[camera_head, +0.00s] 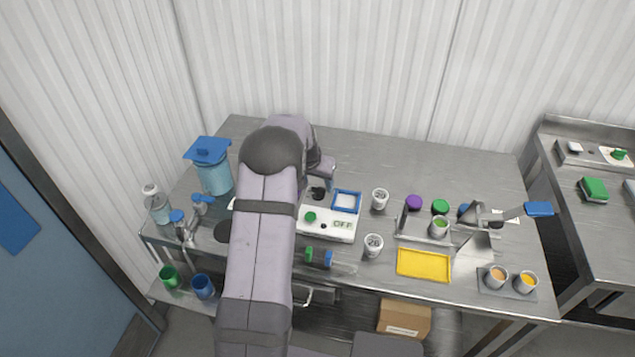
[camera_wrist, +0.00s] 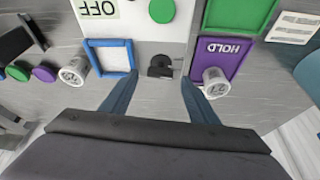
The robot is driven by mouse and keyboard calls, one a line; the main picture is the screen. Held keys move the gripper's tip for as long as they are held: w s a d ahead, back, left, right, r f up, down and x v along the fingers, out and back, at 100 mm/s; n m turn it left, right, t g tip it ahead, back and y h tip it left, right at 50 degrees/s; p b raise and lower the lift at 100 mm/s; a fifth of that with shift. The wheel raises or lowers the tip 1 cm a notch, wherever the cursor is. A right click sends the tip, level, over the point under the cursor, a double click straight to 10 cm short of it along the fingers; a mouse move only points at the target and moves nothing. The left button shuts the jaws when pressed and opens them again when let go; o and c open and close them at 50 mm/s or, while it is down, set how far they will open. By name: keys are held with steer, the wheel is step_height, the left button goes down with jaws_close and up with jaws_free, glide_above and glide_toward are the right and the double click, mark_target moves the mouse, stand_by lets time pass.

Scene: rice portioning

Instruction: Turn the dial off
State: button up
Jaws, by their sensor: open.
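A white panel (camera_head: 338,229) with an "OFF" label (camera_head: 343,225) lies on the steel table. A green round knob (camera_head: 310,216) is on it beside the label; the wrist view shows the knob (camera_wrist: 161,11) at the top edge. A black knob (camera_wrist: 161,66) sits near the panel's edge, also seen in the head view (camera_head: 318,192). I cannot tell which knob is the dial. My gripper (camera_wrist: 158,78) is open and empty, its two blue fingers on either side of the black knob in the picture. Contact cannot be seen. My arm covers part of the panel's left side in the head view.
A blue-framed square (camera_wrist: 110,57) lies close to the left finger. A white container marked "27" (camera_wrist: 215,82) stands near the right finger, by a purple "HOLD" pad (camera_wrist: 232,55). A yellow tray (camera_head: 424,265) and several cups stand to the right in the head view.

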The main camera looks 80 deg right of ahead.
mark_target(318, 192)
steer(key=shift+p+x, duration=0.3)
steer(key=shift+x, duration=0.8)
steer(key=c, duration=1.1)
steer(key=shift+o, duration=0.2)
